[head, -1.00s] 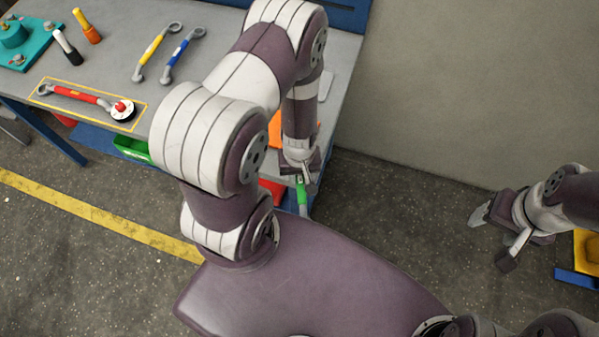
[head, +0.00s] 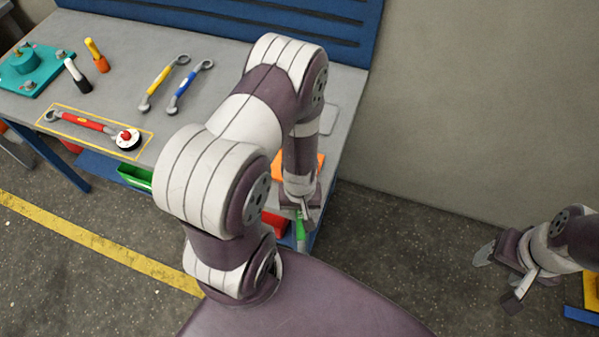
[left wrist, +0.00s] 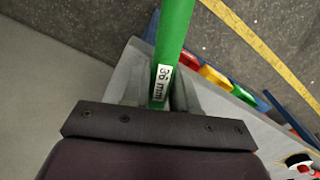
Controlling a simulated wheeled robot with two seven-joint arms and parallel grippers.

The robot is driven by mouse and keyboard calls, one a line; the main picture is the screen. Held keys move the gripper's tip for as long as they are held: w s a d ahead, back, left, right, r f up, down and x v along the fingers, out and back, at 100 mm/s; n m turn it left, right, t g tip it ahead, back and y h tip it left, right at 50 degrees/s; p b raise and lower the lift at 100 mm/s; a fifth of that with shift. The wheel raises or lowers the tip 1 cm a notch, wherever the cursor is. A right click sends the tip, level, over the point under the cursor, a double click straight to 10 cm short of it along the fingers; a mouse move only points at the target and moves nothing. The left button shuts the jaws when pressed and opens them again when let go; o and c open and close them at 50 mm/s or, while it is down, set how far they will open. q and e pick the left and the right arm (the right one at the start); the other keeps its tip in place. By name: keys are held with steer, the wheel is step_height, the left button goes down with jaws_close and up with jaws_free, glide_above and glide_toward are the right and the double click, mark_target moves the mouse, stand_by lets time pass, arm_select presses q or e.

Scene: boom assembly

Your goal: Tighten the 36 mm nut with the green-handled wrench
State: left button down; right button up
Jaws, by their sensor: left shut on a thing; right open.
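My left gripper (head: 301,203) is shut on the green-handled wrench (head: 300,233), beside the bench's right end. In the left wrist view, the wrench's green handle (left wrist: 174,40) rises between the fingers, with a white "36 mm" label facing the camera. The wrench's head ends are not visible. My right gripper (head: 499,277) is open and empty over the floor at the right. A teal plate (head: 50,77) with a raised round part and several grey nuts or bolts is at the bench's far left. I cannot tell which is the 36 mm nut.
On the grey bench (head: 225,92) lie a yellow wrench (head: 162,84), a blue wrench (head: 188,88) and two upright-handled tools. Green, red and orange bins are below and beside the bench.

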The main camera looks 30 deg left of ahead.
arm_select(q)
steer(key=shift+a, duration=0.1)
stand_by(0.3)
steer(key=shift+s+a+m, duration=0.25)
steer(key=shift+a+m, duration=0.1)
steer(key=shift+m, duration=0.15)
steer(key=shift+s+a+m+b, duration=0.3)
steer(key=shift+a+m+b, duration=0.05)
steer(key=shift+a+m, duration=0.05)
steer(key=shift+s+a+m, duration=0.2)
steer(key=shift+a+m, duration=0.1)
steer(key=shift+a, duration=0.1)
stand_by(0.4)
